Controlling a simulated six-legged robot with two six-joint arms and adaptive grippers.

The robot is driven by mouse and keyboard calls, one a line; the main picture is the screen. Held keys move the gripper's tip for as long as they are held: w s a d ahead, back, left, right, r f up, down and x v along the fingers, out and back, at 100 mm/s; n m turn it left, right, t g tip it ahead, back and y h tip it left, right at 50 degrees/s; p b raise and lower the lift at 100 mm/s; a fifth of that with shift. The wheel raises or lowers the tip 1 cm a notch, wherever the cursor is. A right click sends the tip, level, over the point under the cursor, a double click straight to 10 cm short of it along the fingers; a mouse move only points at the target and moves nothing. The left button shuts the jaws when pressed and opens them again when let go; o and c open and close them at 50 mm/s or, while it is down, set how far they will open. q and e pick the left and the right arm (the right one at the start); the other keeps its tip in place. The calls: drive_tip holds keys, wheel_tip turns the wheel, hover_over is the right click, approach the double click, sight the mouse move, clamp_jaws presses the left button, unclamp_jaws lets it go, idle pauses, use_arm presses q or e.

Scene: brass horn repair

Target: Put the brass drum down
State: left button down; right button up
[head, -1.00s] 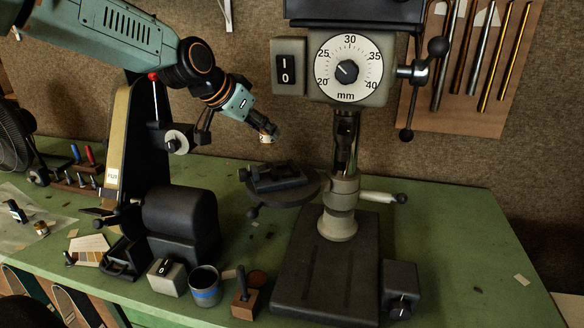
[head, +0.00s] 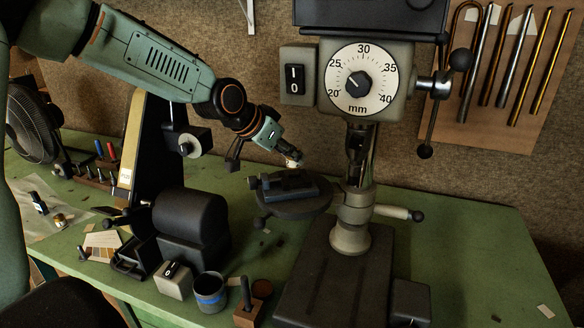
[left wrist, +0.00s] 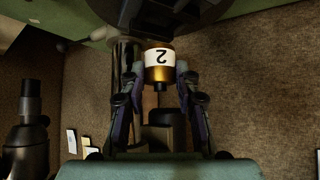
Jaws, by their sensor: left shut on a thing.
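My left gripper (head: 292,160) is above the black vise on the drill press table (head: 290,205), in the middle of the head view. In the left wrist view the gripper (left wrist: 159,80) is shut on a small brass drum (left wrist: 158,73) with a white label marked 2. In the head view the drum (head: 294,164) shows only as a small pale spot at the fingertips. It appears to be held above the vise (head: 288,184), but I cannot tell whether they touch. My right gripper is not in view.
The drill press head with its dial (head: 358,80) stands close to the right of my gripper. A belt sander (head: 190,220) is at left. A blue-banded cup (head: 209,292) and a switch box (head: 173,280) stand in front. The bench's right side is mostly clear.

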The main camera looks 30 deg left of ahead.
sight(289, 168)
use_arm(q)
drive_tip(key=shift+w+a+f, duration=0.1)
drive_tip(key=shift+a+f, duration=0.4)
drive_tip(key=shift+f, duration=0.4)
drive_tip(key=f, duration=0.2)
drive_tip(key=b, duration=0.1)
drive_tip(key=shift+w+d+f, duration=0.35)
drive_tip(key=shift+f, duration=0.05)
drive_tip(key=shift+d+f, duration=0.1)
drive_tip(key=shift+d, duration=0.15)
drive_tip(key=shift+s+r, duration=0.3)
drive_tip(key=c, duration=1.4)
unclamp_jaws()
drive_tip(key=shift+s+a, duration=0.1)
drive_tip(key=shift+a, duration=0.1)
drive_tip(key=o, duration=0.3)
drive_tip(key=shift+w+a+f, duration=0.1)
drive_tip(key=shift+w+f, duration=0.05)
drive_tip(key=shift+w, duration=0.05)
drive_tip(key=shift+o, duration=0.6)
drive_tip(key=shift+w+d, duration=0.2)
drive_tip(key=shift+s, duration=0.15)
drive_tip(key=shift+s+a, duration=0.1)
drive_tip(key=shift+s, duration=0.05)
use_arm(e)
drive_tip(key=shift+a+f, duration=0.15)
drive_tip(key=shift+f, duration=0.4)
